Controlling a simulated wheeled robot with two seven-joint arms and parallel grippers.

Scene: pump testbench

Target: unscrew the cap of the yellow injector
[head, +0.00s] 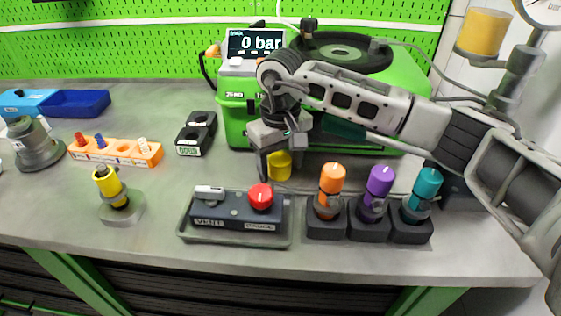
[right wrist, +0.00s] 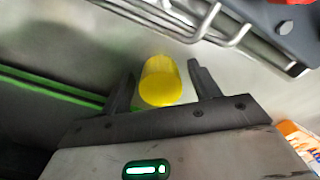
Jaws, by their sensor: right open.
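The yellow injector (head: 109,184) stands in a grey round holder (head: 122,208) at the left front of the bench. Its top shows a dark end without a yellow cap on it. A yellow cap (head: 279,166) is below my right gripper (head: 279,163), near the middle of the bench. In the right wrist view the yellow cap (right wrist: 160,82) is between the two open fingers, with a gap on each side. I cannot tell whether it rests on the bench. My left gripper is not in view.
A grey tray (head: 186,233) holds a device with a red knob (head: 260,196). Orange (head: 331,180), purple (head: 379,182) and teal (head: 427,184) injectors stand to its right. The green pump machine (head: 236,121) is behind. An orange rack (head: 115,150) stands at left.

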